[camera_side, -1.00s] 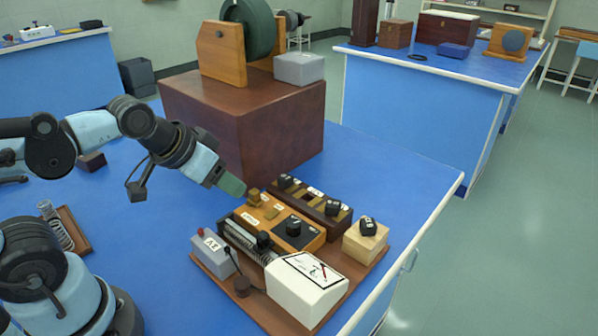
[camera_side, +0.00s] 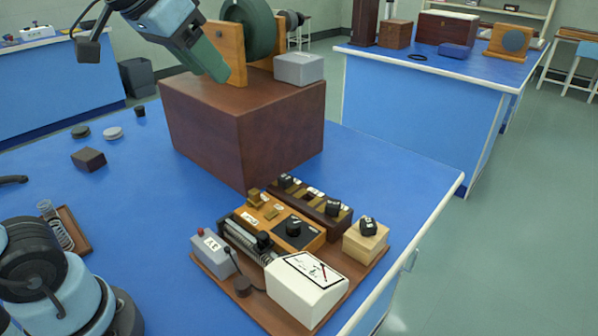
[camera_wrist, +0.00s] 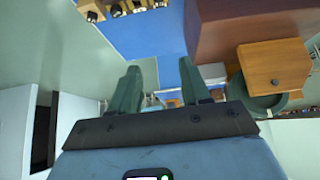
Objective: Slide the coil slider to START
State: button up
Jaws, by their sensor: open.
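The wire coil (camera_side: 240,236) lies on the wooden instrument board (camera_side: 262,312) in the side view. A black knob, which looks like the coil slider (camera_side: 263,241), sits toward the coil's right, near end, next to the white meter. I cannot read a START mark. My gripper (camera_side: 222,76) is high above the table, in front of the large brown box, well away from the slider and up and left of it. In the wrist view my gripper (camera_wrist: 160,88) shows two green fingers spread apart with nothing between them.
The brown box (camera_side: 245,130) carries a green wheel (camera_side: 250,28) on wooden supports and a grey block (camera_side: 299,68). Around the coil stand a grey battery box (camera_side: 213,255), the white meter (camera_side: 303,290), an orange panel (camera_side: 283,222) and a pale wooden block (camera_side: 364,246).

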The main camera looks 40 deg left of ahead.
notch_tip(320, 180, up, 3)
jog(key=g, duration=0.7)
send_over(262, 234)
notch_tip(262, 234, down, 30)
dwell(0.8)
grip_shut()
dwell(0.4)
